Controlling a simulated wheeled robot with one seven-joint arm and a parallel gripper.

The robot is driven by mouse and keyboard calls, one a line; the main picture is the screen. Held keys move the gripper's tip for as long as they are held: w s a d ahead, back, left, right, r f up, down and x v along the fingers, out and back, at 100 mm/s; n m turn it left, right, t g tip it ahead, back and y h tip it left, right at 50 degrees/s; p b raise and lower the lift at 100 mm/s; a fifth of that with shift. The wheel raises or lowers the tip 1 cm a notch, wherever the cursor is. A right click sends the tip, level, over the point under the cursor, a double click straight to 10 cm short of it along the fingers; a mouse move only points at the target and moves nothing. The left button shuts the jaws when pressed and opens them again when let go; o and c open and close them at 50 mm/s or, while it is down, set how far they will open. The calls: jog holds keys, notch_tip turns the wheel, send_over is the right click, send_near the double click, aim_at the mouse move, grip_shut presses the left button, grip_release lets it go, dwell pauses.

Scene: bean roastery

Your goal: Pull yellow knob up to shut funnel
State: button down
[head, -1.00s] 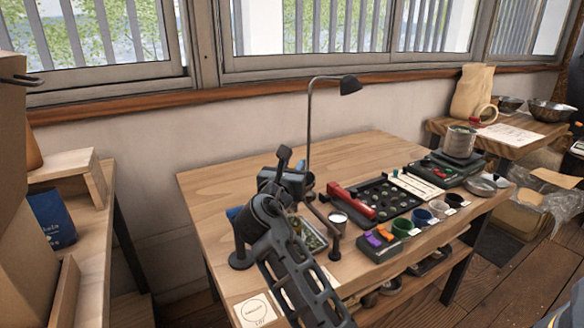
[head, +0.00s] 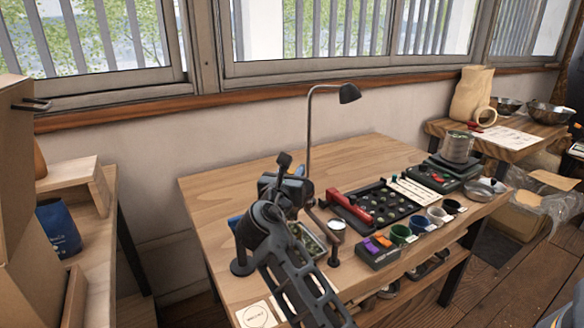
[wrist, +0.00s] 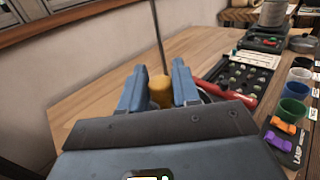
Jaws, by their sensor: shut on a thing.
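My gripper (wrist: 159,90) shows in the wrist view with its two blue-grey fingers on either side of a yellow knob (wrist: 161,92). It is shut on the knob. In the head view my gripper and wrist stand over the left part of the wooden table and hide the knob. The funnel cannot be made out in either view; my arm covers that spot. A dark stand base (head: 242,266) shows at the left of my arm.
A desk lamp (head: 348,94) rises just behind my gripper. To the right are a red-handled tool (head: 349,208), a black tray of beans (head: 392,203), several coloured cups (head: 402,234) and a scale with a metal canister (head: 457,148). The table's back left is bare.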

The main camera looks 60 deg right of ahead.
jog(key=shift+r, duration=0.35)
jog(key=c, duration=1.2)
grip_release()
jog(key=shift+o, duration=1.3)
jog(key=shift+f, duration=0.1)
jog(key=shift+a, duration=0.15)
jog(key=v, duration=0.7)
jog(key=shift+a, duration=0.25)
jog(key=shift+s, duration=0.1)
